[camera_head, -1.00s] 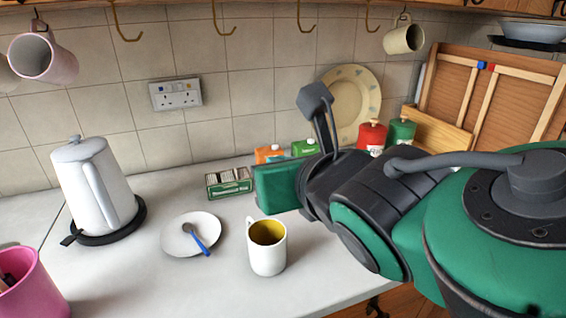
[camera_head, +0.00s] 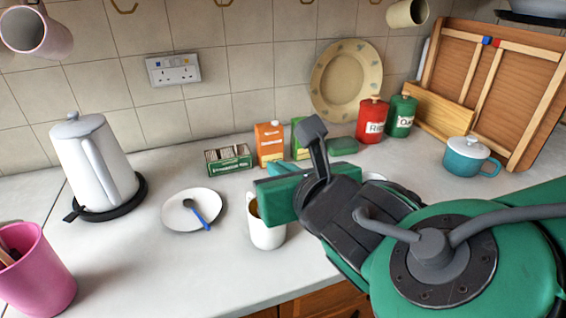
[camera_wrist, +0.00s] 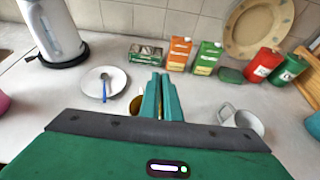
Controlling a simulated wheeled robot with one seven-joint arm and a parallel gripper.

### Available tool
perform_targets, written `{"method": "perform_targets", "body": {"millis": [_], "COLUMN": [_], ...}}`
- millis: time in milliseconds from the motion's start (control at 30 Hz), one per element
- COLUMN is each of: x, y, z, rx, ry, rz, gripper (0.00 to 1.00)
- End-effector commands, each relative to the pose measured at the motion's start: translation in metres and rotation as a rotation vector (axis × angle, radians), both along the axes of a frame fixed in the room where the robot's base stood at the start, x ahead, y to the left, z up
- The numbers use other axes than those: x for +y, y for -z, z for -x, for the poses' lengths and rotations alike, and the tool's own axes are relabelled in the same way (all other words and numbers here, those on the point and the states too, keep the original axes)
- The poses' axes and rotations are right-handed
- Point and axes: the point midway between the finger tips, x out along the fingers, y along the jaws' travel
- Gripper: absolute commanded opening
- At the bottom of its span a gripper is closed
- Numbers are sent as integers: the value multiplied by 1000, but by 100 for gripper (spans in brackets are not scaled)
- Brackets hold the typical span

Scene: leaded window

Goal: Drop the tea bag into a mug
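No tea bag shows between the fingers; a thin one could be hidden. An open green box (camera_head: 228,158) holds what look like tea bags.
A second pale mug (camera_wrist: 241,120) stands right of my fingers. A saucer with a blue-handled spoon (camera_head: 180,217) lies left of the first mug. A kettle (camera_head: 92,165), orange carton (camera_head: 270,143), red canister (camera_head: 372,120) and teal pot (camera_head: 467,158) stand around the counter.

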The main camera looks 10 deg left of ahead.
Motion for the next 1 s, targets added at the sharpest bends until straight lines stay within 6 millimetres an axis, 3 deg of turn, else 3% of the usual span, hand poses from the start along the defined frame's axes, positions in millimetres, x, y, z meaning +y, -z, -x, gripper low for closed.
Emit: {"method": "perform_targets", "body": {"millis": [133, 200, 233, 667, 1000], "x": [0, 0, 0, -5, -32], "y": [0, 0, 0, -4, -26], "z": [0, 0, 0, 6, 49], "rx": [0, 0, 0, 2, 0], "ry": [0, 0, 0, 1, 0], "rz": [0, 0, 0, -1, -4], "gripper": [0, 20, 25, 25, 25]}}
